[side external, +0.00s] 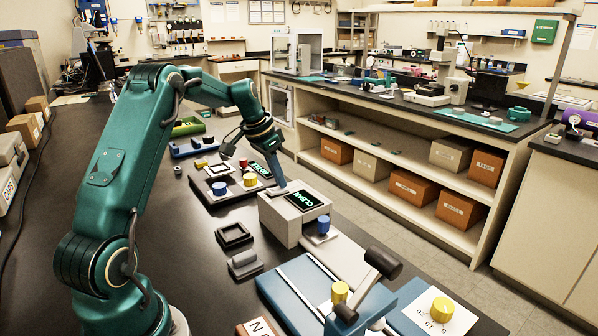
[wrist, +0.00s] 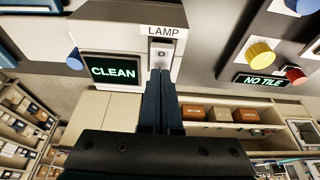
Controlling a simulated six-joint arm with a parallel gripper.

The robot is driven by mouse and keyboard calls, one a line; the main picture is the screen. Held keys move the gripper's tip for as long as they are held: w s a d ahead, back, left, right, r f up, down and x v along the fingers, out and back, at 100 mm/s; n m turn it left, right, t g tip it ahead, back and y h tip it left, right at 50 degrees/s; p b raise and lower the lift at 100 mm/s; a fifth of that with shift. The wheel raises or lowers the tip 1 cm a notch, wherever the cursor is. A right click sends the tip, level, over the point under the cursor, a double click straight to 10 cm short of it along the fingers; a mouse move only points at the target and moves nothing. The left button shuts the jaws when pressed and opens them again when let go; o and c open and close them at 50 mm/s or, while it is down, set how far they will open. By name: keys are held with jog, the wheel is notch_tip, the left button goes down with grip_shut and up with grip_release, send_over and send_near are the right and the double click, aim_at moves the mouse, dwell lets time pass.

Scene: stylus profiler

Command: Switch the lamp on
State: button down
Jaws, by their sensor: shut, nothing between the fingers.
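The LAMP switch (wrist: 162,53) is a small metal plate with a dark round spot, under a white "LAMP" label (wrist: 162,31) in the wrist view. It sits on a light grey box (side external: 282,226), beside a screen (wrist: 113,70) that reads "CLEAN"; the screen also shows in the side view (side external: 306,200). My gripper (wrist: 160,72) is shut and empty. Its fingertips are right at the switch's near edge; I cannot tell whether they touch it. In the side view my gripper (side external: 276,184) is over the box's top corner and hides the switch. The switch's position is unclear.
A dark panel with a yellow knob (side external: 250,180), another blue knob (side external: 219,188) and a "NO TILE" screen (wrist: 262,81) lies close by. A blue-based device (side external: 290,286) stands nearer the camera.

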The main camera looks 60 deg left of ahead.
aim_at(273, 189)
jog(key=shift+s+r, duration=0.1)
jog(key=shift+s, duration=0.6)
jog(key=shift+w+r, duration=0.1)
jog(key=shift+r, duration=0.45)
notch_tip(273, 189, up, 13)
jog(key=shift+s, duration=0.3)
jog(key=shift+f, duration=0.1)
